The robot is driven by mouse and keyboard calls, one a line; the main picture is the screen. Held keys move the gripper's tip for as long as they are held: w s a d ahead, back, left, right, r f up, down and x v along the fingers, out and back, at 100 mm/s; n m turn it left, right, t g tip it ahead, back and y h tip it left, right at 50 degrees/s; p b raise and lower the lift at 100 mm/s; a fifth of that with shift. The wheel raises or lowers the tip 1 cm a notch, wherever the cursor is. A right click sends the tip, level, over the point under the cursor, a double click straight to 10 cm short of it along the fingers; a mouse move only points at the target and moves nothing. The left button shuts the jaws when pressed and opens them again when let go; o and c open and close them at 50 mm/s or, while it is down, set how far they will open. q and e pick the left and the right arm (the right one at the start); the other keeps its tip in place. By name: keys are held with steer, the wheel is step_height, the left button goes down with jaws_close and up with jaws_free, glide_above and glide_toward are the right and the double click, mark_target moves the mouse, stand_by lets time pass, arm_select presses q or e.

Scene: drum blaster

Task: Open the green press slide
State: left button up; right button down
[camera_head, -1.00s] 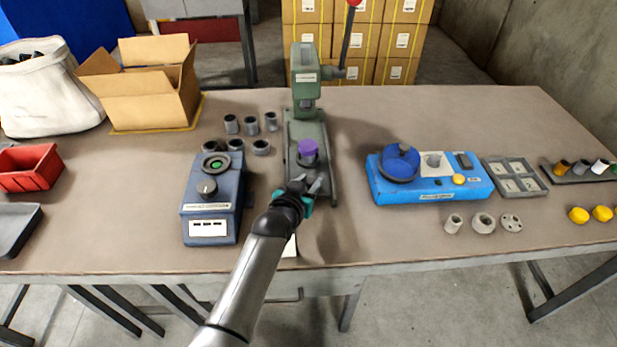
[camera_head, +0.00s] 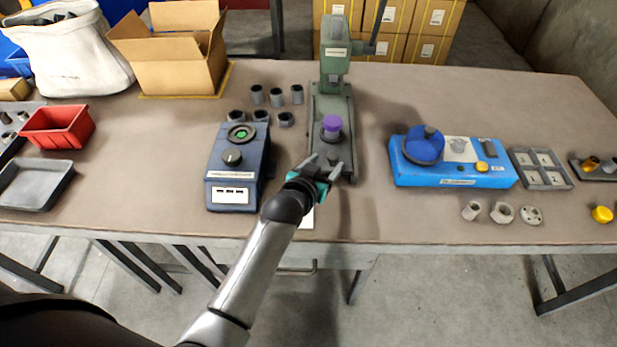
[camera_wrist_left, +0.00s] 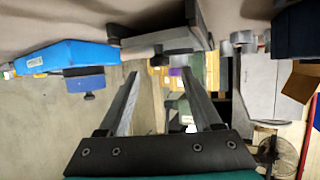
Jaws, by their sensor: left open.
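The green press (camera_head: 336,62) stands at the back middle of the table, with its slide bed (camera_head: 348,135) running toward the front edge. A purple piece (camera_head: 332,122) sits upright on the slide bed. A small dark knob (camera_head: 333,157) is at the bed's front end; it also shows in the left wrist view (camera_wrist_left: 158,48). My left gripper (camera_head: 321,168) is open at this front end, its fingers pointing at the knob. In the left wrist view the fingers (camera_wrist_left: 159,72) are spread with nothing between the tips. Contact with the knob cannot be told. My right gripper is not seen.
A dark blue device (camera_head: 234,165) stands close on the left of the press. Several grey cylinders (camera_head: 277,96) are behind it. A light blue fixture (camera_head: 452,172) is on the right. The table between press and fixture is clear.

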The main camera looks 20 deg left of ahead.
arm_select(q)
steer(key=p+v, duration=0.2)
steer(key=v, duration=0.9)
steer(key=shift+p, duration=0.4)
steer(key=shift+s, duration=0.15)
